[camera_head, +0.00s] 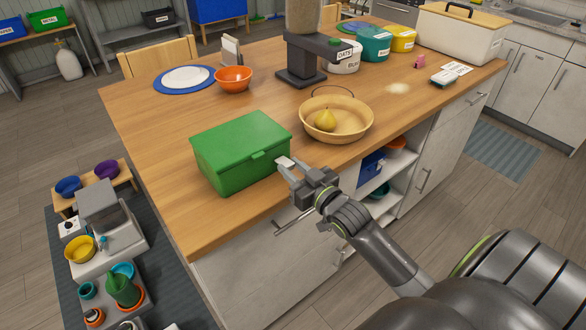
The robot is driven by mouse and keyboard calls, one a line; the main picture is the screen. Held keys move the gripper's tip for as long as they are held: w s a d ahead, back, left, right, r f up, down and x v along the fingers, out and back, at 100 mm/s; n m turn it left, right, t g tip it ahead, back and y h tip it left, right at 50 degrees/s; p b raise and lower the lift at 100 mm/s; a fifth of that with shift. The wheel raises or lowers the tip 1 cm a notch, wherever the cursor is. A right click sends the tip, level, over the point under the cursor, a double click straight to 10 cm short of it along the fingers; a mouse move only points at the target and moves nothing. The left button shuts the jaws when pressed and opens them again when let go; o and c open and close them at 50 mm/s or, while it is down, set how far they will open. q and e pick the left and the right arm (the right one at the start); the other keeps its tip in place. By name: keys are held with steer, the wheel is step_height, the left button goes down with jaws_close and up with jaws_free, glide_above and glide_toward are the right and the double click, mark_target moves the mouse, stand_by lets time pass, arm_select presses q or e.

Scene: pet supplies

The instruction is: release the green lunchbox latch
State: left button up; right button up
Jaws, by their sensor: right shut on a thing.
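The green lunchbox (240,148) stands on the wooden counter near its front left edge, with its lid down. Its green latch (258,155) is a small tab on the side facing right, just below the lid. My right gripper (289,166) is just right of the box, at about the height of the latch. Its jaws are shut on a small white thing (285,162), which looks apart from the latch. My left gripper is not in view.
An orange bowl (233,85), a plate (187,77) and a dispenser (303,62) stand farther back. The counter left of the lunchbox is clear.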

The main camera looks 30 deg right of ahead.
steer(key=shift+f+t, duration=0.4)
steer(key=shift+t, duration=0.2)
steer(key=shift+w+f+t+p, duration=0.1)
steer(key=shift+f+t+p, duration=0.05)
steer(key=shift+t+p, duration=0.4)
steer(key=shift+f+t, duration=0.2)
steer(key=shift+t, duration=0.05)
steer(key=shift+f+t+b, duration=0.5)
steer(key=shift+b, duration=0.4)
steer(key=shift+t, duration=0.3)
steer(key=shift+r, duration=0.15)
